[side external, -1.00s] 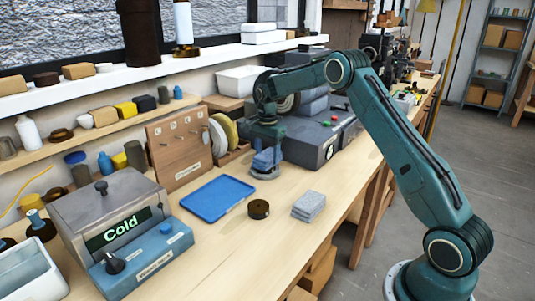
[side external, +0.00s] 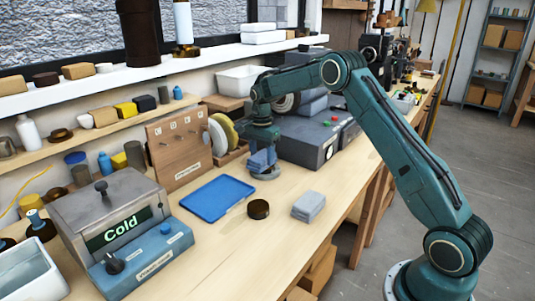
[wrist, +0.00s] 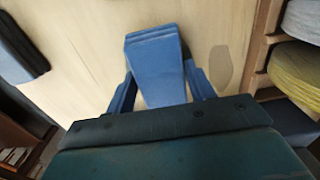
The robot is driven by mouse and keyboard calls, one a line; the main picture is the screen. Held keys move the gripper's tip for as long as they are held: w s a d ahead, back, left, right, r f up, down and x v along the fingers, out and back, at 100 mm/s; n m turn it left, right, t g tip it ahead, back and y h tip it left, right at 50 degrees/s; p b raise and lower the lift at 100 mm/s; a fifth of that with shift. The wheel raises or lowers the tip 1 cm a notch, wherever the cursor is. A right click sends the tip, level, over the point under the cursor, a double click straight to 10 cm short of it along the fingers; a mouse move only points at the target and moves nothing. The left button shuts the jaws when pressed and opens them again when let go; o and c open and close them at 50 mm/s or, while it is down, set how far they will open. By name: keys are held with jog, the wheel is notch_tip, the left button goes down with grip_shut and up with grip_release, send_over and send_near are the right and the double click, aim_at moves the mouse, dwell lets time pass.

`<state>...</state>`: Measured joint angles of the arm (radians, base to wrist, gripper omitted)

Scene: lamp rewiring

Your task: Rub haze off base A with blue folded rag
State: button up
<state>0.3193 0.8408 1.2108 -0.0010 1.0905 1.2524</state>
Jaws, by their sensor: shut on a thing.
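My gripper (side external: 263,148) is shut on the blue folded rag (side external: 262,160), low over the bench in front of the grey machine. In the wrist view the rag (wrist: 157,65) sticks out between the two blue fingers. A round grey disc (side external: 266,175) lies on the bench right below the rag, partly hidden by it. I cannot tell whether the rag touches it. A dark round disc (side external: 258,209) lies nearer the front, apart from the gripper. No label marks either disc as base A, and no haze can be made out.
A blue tray (side external: 217,198) and a stack of grey cloths (side external: 308,206) lie on the bench. A wooden pegboard (side external: 178,152), a wheel rack (side external: 233,157) and the grey machine (side external: 303,140) stand close behind the gripper. A box reading "Cold" (side external: 118,230) is front left.

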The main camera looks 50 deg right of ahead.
jog(key=shift+d, duration=1.6)
jog(key=shift+a, duration=2.15)
jog(key=shift+r, duration=4.1)
jog(key=s+r, duration=0.5)
jog(key=s, duration=0.1)
